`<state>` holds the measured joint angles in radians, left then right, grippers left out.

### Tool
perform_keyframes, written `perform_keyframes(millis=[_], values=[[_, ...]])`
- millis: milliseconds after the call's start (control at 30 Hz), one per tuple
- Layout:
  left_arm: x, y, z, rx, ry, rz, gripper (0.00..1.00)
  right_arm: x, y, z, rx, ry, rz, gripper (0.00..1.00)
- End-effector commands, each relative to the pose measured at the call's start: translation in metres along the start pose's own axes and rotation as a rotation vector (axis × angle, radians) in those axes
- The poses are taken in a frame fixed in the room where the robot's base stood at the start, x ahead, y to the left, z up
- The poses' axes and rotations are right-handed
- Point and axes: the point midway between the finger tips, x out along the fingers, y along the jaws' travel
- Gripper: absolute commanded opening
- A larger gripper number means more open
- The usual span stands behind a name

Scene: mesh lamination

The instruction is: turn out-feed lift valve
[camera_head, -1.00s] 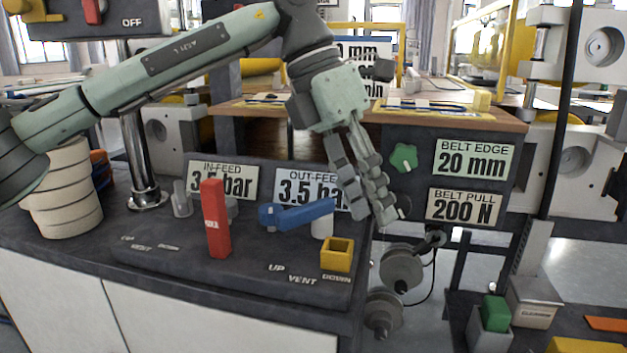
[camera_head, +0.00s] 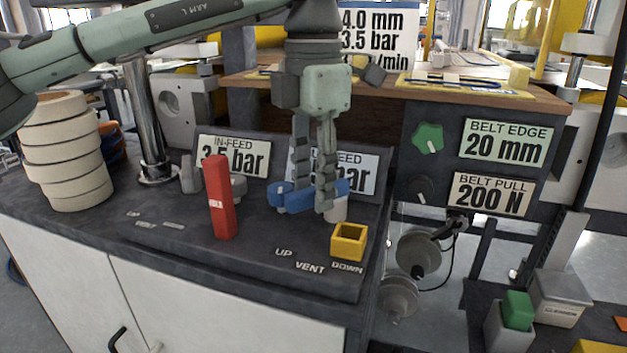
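The out-feed lift valve has a blue lever (camera_head: 278,197) lying roughly crosswise on the dark console, below the out-feed gauge sign (camera_head: 357,175). The lever points right, with UP, VENT and DOWN printed in front of it. My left gripper (camera_head: 314,208) points down at the lever. Its two fingers are apart, with blue showing between and beside them. They hide part of the lever and sign, and I cannot tell whether they touch the lever. My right gripper is not in view.
A red upright lever (camera_head: 219,200) stands left of the blue one, by the in-feed sign (camera_head: 232,156). A yellow open square block (camera_head: 349,241) sits by DOWN. A pale cylinder (camera_head: 337,209) stands just right of the fingers. Stacked rolls (camera_head: 66,160) stand at the left.

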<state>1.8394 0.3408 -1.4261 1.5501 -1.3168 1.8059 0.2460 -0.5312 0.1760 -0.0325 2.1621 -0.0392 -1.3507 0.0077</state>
Motion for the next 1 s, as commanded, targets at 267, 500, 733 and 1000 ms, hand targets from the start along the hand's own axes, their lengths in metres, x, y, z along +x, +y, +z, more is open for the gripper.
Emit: perform_keyframes(millis=[267, 500, 733, 1000], values=[[0.0004, -0.0002, 0.0001, 0.0, -0.001, 0.0, 0.29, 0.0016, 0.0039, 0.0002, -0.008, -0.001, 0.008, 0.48], [0.0002, -0.0003, 0.0002, 0.0, -0.001, -0.001, 0.0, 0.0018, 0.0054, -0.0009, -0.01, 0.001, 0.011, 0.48], [0.0, -0.0003, 0.0003, 0.0, -0.001, 0.0, 0.0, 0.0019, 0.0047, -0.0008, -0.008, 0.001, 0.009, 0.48], [-0.0006, -0.0038, 0.0054, -0.002, -0.001, 0.0, 0.0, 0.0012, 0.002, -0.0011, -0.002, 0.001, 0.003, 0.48]])
